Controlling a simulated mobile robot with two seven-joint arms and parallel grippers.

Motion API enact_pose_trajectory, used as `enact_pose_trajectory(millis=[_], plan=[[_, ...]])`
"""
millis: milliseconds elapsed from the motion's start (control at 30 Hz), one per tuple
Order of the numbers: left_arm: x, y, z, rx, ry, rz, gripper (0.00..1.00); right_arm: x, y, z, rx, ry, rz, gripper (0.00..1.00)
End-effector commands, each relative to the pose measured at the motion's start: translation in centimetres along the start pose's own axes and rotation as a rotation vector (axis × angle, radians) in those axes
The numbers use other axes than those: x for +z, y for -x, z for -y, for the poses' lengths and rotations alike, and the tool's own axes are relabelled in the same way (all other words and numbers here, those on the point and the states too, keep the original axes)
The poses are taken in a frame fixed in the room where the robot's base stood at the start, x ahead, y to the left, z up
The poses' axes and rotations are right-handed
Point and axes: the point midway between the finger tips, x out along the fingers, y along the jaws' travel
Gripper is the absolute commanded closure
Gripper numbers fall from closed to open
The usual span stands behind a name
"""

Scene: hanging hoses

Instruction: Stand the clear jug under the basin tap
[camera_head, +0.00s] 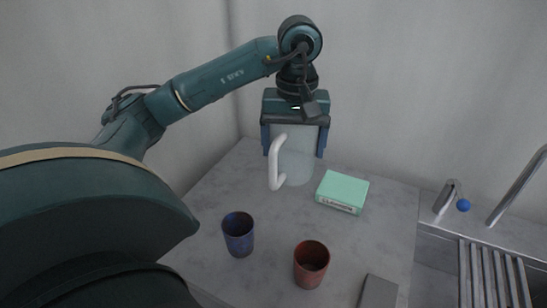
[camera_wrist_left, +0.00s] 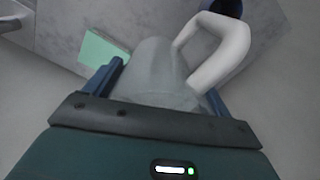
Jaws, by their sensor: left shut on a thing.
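The clear jug (camera_head: 297,168) has a white handle (camera_head: 275,162) on its left side in the head view. My left gripper (camera_head: 295,140) comes down from above and is shut on the jug's upper part, one finger on each side. The jug hangs upright at the back of the counter; I cannot tell whether its base touches the counter. In the left wrist view the jug (camera_wrist_left: 158,75) sits between the fingers. The basin tap (camera_head: 519,184) rises at the right edge, partly cut off, over the basin (camera_head: 436,262). My right gripper is not in view.
On the grey counter (camera_head: 200,210) stand a blue cup (camera_head: 238,234) and a red cup (camera_head: 311,264). A mint-green box (camera_head: 342,191) lies right of the jug. A grey block (camera_head: 378,292) lies at the front. A lever with a blue ball (camera_head: 463,205) and a slatted rack (camera_head: 487,270) are at the basin.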

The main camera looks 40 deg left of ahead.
Motion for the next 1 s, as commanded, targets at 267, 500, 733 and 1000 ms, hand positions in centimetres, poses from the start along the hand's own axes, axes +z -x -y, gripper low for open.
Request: enact_pose_trajectory(millis=[267,500,733,1000], plan=[[0.0,-4.3,0.0,0.001,0.001,-0.001,0.42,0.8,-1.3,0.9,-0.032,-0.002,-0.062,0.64],[0.0,-7.8,0.1,-0.004,0.002,0.003,0.42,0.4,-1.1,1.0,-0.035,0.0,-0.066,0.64],[0.0,-10.5,0.0,0.0,0.002,0.0,0.42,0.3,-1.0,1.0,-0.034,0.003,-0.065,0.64],[0.1,-13.8,0.1,-0.003,0.0,0.003,0.42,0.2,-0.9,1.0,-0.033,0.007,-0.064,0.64]])
